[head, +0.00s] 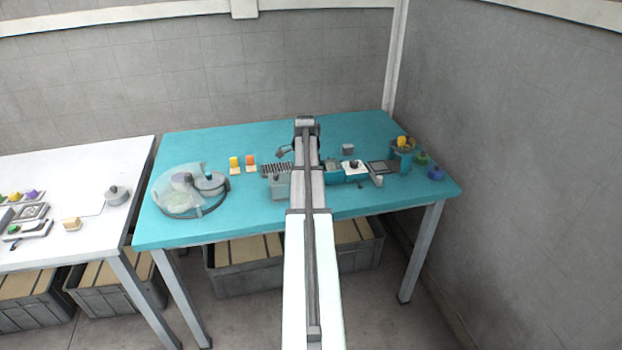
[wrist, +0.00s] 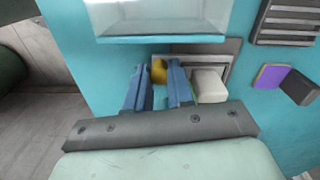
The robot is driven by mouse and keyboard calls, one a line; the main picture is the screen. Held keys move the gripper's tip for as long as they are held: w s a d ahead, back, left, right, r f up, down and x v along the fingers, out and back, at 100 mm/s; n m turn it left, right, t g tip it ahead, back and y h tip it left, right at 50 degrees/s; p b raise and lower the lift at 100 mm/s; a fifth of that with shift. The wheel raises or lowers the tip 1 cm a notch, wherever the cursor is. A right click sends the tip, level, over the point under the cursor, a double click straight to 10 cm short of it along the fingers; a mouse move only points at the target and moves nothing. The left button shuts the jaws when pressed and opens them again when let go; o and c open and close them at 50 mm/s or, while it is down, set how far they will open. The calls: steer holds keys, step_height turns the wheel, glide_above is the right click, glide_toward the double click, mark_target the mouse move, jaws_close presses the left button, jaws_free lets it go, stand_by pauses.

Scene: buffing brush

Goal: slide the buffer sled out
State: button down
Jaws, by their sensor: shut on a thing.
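In the wrist view my gripper (wrist: 158,78) has its two blue fingers closed on a small yellow knob (wrist: 159,70). The knob sits at the edge of a grey frame (wrist: 225,48) on the blue-green table. It seems to be the handle of the buffer sled, but the sled's body cannot be made out. A white block (wrist: 209,86) stands just right of the fingers, close to the frame. In the head view my own arm covers the middle of the table and hides the fingers and the knob.
A clear-walled box (wrist: 160,18) stands just beyond the fingers. A slotted grey rack (wrist: 288,22) and a purple block (wrist: 271,76) lie to the right. In the head view, a round clear-covered tray (head: 190,207) stands left on the table (head: 235,225). A cup (head: 402,163) stands right.

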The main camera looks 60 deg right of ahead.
steer(key=shift+w+a, duration=0.75)
steer(key=shift+w, duration=0.05)
steer(key=c, duration=1.2)
jaws_free()
steer(key=shift+c, duration=0.2)
steer(key=shift+r, duration=0.1)
step_height(320, 180, up, 14)
steer(key=shift+w, duration=0.2)
steer(key=shift+d+f, duration=0.1)
steer(key=shift+f, duration=0.1)
